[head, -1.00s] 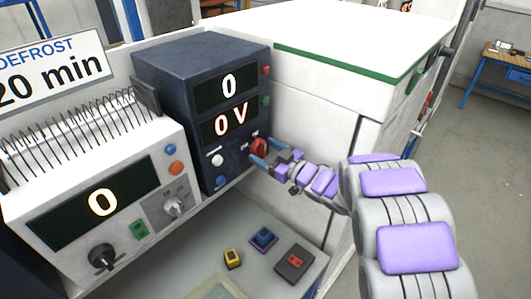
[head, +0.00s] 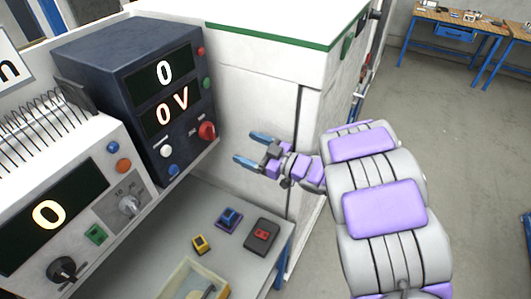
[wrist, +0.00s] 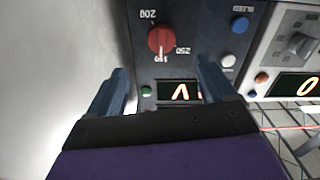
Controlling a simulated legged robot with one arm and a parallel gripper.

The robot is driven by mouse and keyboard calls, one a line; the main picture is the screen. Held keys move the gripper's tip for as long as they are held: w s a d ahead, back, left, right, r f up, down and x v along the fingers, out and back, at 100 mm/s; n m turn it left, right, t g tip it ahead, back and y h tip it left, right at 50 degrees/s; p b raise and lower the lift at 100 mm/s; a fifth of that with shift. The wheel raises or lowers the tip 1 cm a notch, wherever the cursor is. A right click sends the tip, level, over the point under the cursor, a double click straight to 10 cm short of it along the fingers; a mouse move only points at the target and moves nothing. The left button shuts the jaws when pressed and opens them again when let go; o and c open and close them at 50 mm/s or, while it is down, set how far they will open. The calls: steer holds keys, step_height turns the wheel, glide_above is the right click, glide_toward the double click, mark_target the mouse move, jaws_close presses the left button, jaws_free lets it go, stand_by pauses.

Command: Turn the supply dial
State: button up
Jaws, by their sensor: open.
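The supply is a dark blue box (head: 105,62) with two lit displays reading 0 and 0V. Its red dial (head: 207,131) is at the lower right of the front panel. In the wrist view the red dial (wrist: 161,41) shows upside down among printed numbers, ahead of and between the fingers. My gripper (head: 249,149) is open and empty, to the right of the dial and apart from it. In the wrist view my gripper's blue fingers (wrist: 160,88) are spread wide, with nothing between them.
A white unit (head: 75,150) with a coiled wire and knobs stands left of the supply. Below, a bench (head: 190,215) holds a yellow button (head: 200,244), a blue button (head: 229,218) and a dark box with a red switch (head: 262,236). A white cabinet (head: 250,85) stands behind my gripper.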

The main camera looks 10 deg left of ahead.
steer(key=v, duration=0.5)
